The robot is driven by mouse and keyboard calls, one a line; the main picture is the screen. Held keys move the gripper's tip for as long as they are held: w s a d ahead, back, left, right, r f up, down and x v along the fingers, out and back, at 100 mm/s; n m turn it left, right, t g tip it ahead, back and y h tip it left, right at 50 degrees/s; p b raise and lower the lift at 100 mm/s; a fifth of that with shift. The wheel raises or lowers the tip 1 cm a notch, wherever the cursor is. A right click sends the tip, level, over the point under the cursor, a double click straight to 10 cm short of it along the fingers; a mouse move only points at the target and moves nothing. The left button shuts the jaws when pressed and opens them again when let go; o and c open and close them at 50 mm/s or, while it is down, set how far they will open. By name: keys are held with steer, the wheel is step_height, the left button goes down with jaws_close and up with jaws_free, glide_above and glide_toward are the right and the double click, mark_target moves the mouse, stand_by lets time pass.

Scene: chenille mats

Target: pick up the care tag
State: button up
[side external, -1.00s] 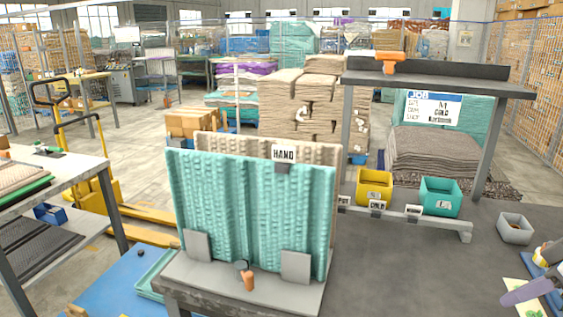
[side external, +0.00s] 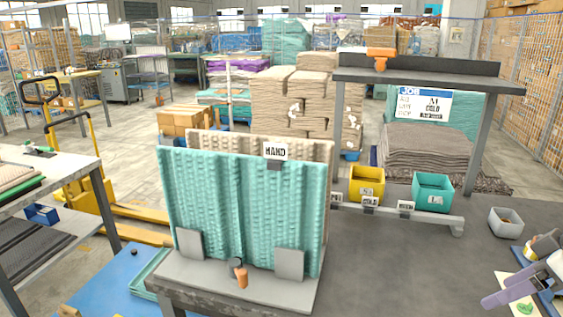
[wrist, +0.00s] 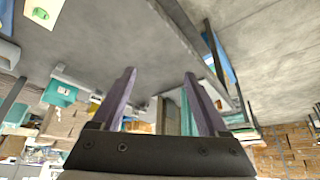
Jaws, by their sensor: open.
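Several small white tags stand along the rack's low front bar, and a middle one (side external: 370,202) seems to read COLD. A larger white card reading HAND (side external: 276,151) is clipped at the top of the upright teal chenille mat (side external: 205,210). I cannot tell for sure which is the care tag. My gripper (side external: 505,294) is at the lower right, well apart from these tags. In the wrist view my gripper (wrist: 160,73) shows two purple fingers spread apart with nothing between them.
A yellow bin (side external: 367,183) and a teal bin (side external: 433,192) stand behind the bar, under a shelf (side external: 430,77) with a job board (side external: 424,105). A grey bin (side external: 506,223) is at the right. The grey tabletop (side external: 390,260) between mat and gripper is clear.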

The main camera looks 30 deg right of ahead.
steer(key=w+a+r+n+y, duration=0.1)
steer(key=w+a+r+n, duration=0.1)
steer(key=w+r, duration=0.6)
steer(key=w+a+r+n+y, duration=0.1)
steer(key=w+a+r+n, duration=0.15)
steer(key=r, duration=0.85)
steer(key=w+a+r+n+y, duration=0.1)
steer(key=w+a+r+n, duration=0.1)
steer(key=w+r, duration=0.6)
steer(key=n+g+y, duration=0.1)
steer(key=n+y, duration=0.1)
steer(key=n, duration=0.1)
glide_above(276, 159)
steer(key=s+d, duration=0.5)
step_height(276, 159, down, 3)
steer(key=shift+m, duration=0.25)
steer(key=x, duration=1.3)
steer(key=shift+w+d+f, duration=0.15)
steer(key=shift+d+f, duration=0.05)
steer(key=shift+f, duration=0.25)
steer(key=c, duration=1.2)
steer(key=shift+o, duration=0.2)
